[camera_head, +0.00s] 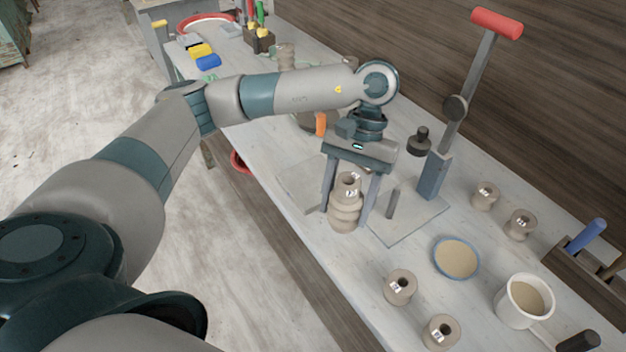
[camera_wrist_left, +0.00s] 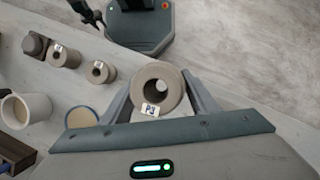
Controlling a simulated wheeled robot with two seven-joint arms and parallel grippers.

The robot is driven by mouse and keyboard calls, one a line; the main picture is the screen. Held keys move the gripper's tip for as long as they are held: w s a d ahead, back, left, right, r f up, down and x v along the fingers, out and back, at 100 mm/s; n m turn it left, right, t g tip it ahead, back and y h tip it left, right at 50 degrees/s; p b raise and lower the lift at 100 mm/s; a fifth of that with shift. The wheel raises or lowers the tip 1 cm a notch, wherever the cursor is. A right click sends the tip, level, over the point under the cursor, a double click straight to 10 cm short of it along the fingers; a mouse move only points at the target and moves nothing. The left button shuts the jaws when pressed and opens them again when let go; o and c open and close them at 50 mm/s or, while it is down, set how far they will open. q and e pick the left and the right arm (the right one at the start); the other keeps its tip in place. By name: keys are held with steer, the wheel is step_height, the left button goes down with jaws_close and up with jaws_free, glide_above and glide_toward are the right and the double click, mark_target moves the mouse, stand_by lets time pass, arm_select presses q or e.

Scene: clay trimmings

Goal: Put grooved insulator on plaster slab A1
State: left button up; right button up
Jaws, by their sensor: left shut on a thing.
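My left gripper (camera_head: 345,215) points down over the table, shut on a grooved insulator (camera_head: 346,218), a grey-brown ringed clay cylinder with a top hole and a white label. It is upright between the fingers; I cannot tell if its base touches the table. In the left wrist view the insulator (camera_wrist_left: 170,78) shows from above between the fingers of my left gripper (camera_wrist_left: 158,92). A pale flat slab (camera_head: 297,184), possibly plaster slab A1, lies just left of the gripper, partly hidden by it; no marking is readable. My right gripper is not in view.
A lever press (camera_head: 432,176) with a red handle stands right of the gripper on a flat base (camera_head: 408,226). More labelled insulators (camera_head: 401,287) stand nearby. A blue-rimmed dish (camera_head: 456,258) and white cup (camera_head: 524,302) are at right. The table's front edge runs close by.

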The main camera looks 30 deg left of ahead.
arm_select(q)
steer(key=w+a+r+n+t+b, duration=0.1)
steer(key=w+n, duration=0.4)
steer(key=n, duration=0.6)
steer(key=w+a+r+n+t+b, duration=0.1)
steer(key=w+n+t, duration=0.4)
steer(key=n, duration=0.7)
steer(key=w+a+r+n+t+b, duration=0.1)
steer(key=w+a+n+t+b, duration=0.1)
steer(key=n, duration=0.9)
steer(key=w+t+b, duration=0.1)
steer(key=w+b, duration=0.1)
steer(key=w, duration=0.1)
steer(key=shift+w+a+y, duration=0.3)
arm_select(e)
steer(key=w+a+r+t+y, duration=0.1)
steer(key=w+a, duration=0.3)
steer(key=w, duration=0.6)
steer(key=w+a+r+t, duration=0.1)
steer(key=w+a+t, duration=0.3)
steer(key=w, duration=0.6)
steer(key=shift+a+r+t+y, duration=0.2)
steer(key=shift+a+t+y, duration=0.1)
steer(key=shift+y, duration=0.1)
arm_select(q)
steer(key=shift+r, duration=0.1)
